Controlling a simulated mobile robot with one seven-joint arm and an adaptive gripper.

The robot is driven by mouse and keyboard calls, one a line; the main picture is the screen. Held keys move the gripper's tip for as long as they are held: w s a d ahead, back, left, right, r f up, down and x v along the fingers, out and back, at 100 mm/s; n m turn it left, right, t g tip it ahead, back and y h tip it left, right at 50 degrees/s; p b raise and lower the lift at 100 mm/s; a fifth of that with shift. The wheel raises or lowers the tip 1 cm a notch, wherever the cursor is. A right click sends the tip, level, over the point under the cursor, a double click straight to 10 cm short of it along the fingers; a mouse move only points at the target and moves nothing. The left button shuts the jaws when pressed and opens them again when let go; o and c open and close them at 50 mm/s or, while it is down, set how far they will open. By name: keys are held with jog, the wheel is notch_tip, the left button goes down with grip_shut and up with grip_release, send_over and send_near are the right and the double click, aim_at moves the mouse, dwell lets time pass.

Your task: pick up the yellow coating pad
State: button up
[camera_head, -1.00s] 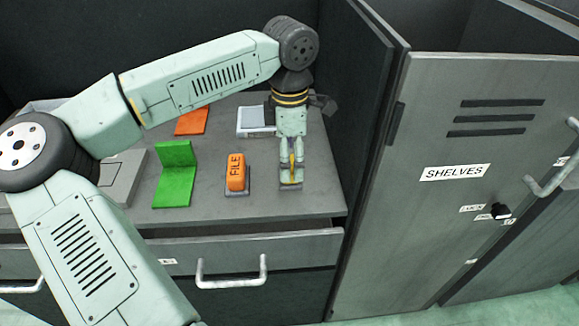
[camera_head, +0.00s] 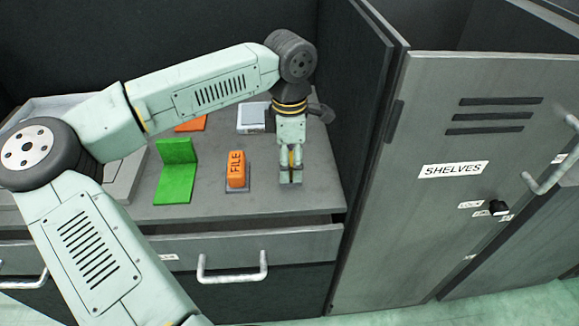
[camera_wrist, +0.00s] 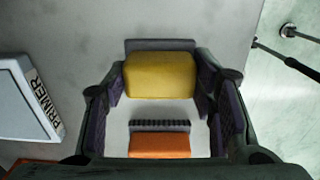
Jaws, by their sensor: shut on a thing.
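The yellow coating pad (camera_wrist: 160,75) sits between the two fingers of my gripper (camera_wrist: 158,88) in the wrist view, with a dark grey part along its far edge. My gripper (camera_head: 290,178) is shut on the pad, low over the worktop in the head view. I cannot tell whether the pad still touches the worktop.
An orange block marked FILE (camera_head: 236,170) stands just left of my gripper. A green L-shaped piece (camera_head: 176,172) is farther left. A white-grey PRIMER box (camera_head: 252,118) lies behind. A dark partition (camera_head: 355,100) rises close on the right. A drawer (camera_head: 250,245) is below the worktop edge.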

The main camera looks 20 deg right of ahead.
jog(key=c, duration=0.5)
jog(key=shift+o, duration=0.2)
jog(key=shift+r, duration=0.1)
jog(key=shift+r+b, duration=0.3)
jog(key=shift+r, duration=0.2)
notch_tip(320, 180, up, 2)
jog(key=shift+b, duration=0.45)
jog(key=s+a+r+b, duration=0.1)
jog(key=s+a+b, duration=0.1)
jog(key=s, duration=0.5)
jog(key=s+a+b, duration=0.2)
jog(key=s+a, duration=0.1)
jog(key=s, duration=0.5)
jog(key=shift+a+r, duration=0.3)
jog(key=shift+r, duration=0.1)
jog(key=o, duration=0.7)
jog(key=c, duration=0.5)
